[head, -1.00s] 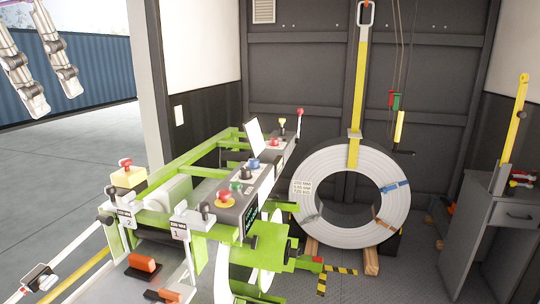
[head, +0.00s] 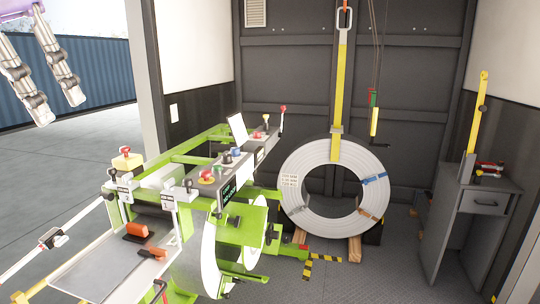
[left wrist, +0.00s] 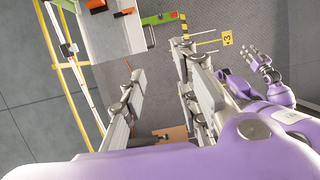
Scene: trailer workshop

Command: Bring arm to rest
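My left gripper (head: 58,108) hangs in the upper left of the head view, in the air. Its two jointed grey fingers are apart with nothing between them. In the left wrist view, the fingers (left wrist: 158,88) also stand apart and empty above the floor. My right gripper (left wrist: 260,66) shows small at the right of the left wrist view, on its purple arm. Its fingers are too small there to tell whether they are open. The right arm does not show in the head view.
A green machine (head: 178,158) with levers and buttons stands at centre left. Behind it, a white coil (head: 297,205) rests on wooden blocks under a yellow strap (head: 341,90). A grey cabinet (head: 455,225) stands at right. Open floor (head: 75,150) lies at left.

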